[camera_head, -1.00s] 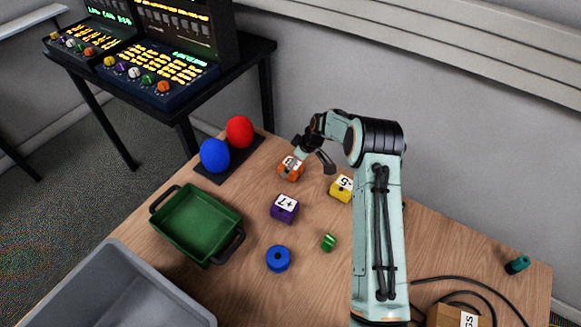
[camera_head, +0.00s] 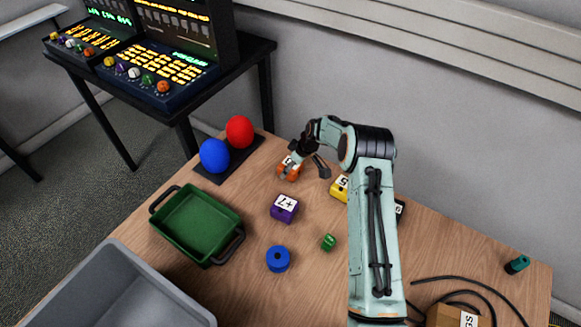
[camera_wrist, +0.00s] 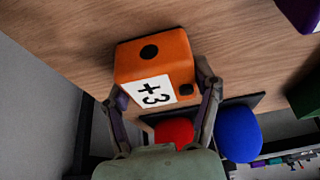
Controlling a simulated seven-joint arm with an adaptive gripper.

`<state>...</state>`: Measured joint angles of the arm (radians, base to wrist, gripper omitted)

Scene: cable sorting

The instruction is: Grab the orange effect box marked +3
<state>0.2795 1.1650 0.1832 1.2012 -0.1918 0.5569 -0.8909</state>
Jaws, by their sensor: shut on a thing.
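The orange effect box (camera_wrist: 152,60) is in the wrist view, its white label reading +3 turned toward my gripper. My gripper (camera_wrist: 163,92) has one finger on each side of the box and is shut on it. In the head view the orange box (camera_head: 288,170) is at the far part of the wooden table, partly hidden by my gripper (camera_head: 299,164). I cannot tell whether the box still touches the table.
A purple +7 box (camera_head: 284,209), a yellow box (camera_head: 339,189), a green cube (camera_head: 328,242) and a blue ring (camera_head: 278,259) are nearby. Red (camera_head: 240,131) and blue (camera_head: 214,155) balls stand on a dark mat. A green tray (camera_head: 240,240) and grey bin (camera_head: 117,246) are at left.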

